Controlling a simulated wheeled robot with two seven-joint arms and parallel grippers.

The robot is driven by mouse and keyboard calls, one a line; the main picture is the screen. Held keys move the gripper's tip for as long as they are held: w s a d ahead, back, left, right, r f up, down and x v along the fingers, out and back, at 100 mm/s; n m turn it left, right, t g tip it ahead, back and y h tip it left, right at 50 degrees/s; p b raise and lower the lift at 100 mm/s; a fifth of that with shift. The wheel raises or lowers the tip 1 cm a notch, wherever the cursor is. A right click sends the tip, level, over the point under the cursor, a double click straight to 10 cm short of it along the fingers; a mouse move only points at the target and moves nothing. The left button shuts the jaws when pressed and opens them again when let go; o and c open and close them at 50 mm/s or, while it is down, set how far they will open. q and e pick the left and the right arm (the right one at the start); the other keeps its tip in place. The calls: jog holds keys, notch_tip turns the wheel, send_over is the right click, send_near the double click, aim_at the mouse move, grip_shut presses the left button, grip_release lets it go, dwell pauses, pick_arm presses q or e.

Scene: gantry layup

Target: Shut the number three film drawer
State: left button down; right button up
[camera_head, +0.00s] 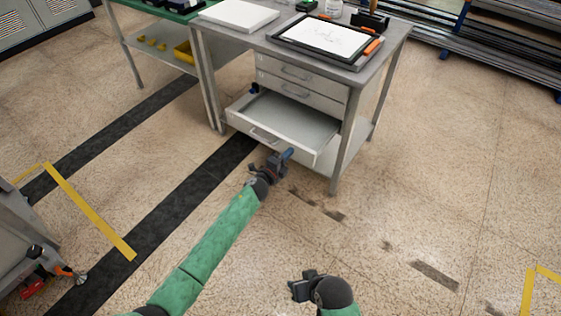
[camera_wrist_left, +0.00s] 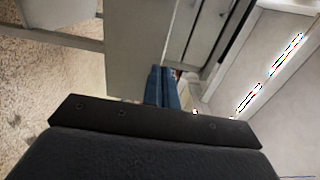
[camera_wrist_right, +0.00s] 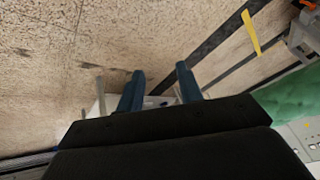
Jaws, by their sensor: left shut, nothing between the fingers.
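The number three film drawer (camera_head: 281,117) is the lowest of the drawers under the workbench. It is pulled out, with its pale, empty-looking inside showing and a bar handle (camera_head: 264,137) on its front. My left gripper (camera_head: 286,155) is shut and empty, close to the right part of the drawer front. I cannot tell whether it touches. In the left wrist view its blue fingers (camera_wrist_left: 163,88) are together, with the cabinet's drawers beyond them. My right gripper (camera_head: 294,289) is low in the head view, away from the cabinet. In the right wrist view its fingers (camera_wrist_right: 160,90) are apart with nothing between them.
Two shut drawers (camera_head: 301,83) sit above the open one. The workbench top carries a black-framed tablet-like board (camera_head: 325,38) and a white slab (camera_head: 239,15). A bench leg (camera_head: 342,155) stands right of the drawer. The floor in front is clear.

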aim_at(295, 146)
pick_arm(q)
jog(key=shift+x, duration=0.8)
jog(key=shift+w+d, duration=0.1)
jog(key=shift+w, duration=0.05)
pick_arm(e)
jog(key=shift+r, duration=0.55)
jog(key=shift+f, duration=0.15)
